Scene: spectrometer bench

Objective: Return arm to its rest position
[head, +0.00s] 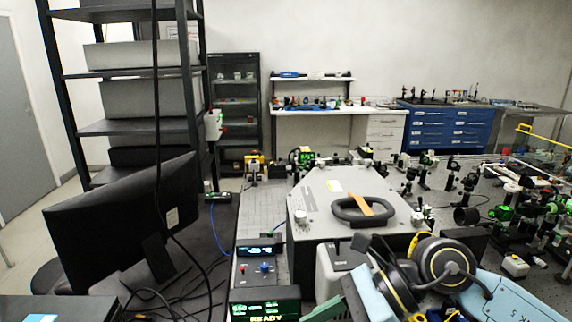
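The spectrometer housing (315,207), a grey box with a flat lid, stands on the bench at centre. A black loop-shaped handle (345,212) with an orange strip (361,203) across it lies on the lid. In front is a small control box (262,268) with a blue and a red knob. A display (264,308) below it reads "READY" in green.
A black monitor (120,222) stands at left with cables around it. Optics (500,212) fill the right table. Shelving (125,75) rises at back left; a blue drawer cabinet (445,128) stands behind.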

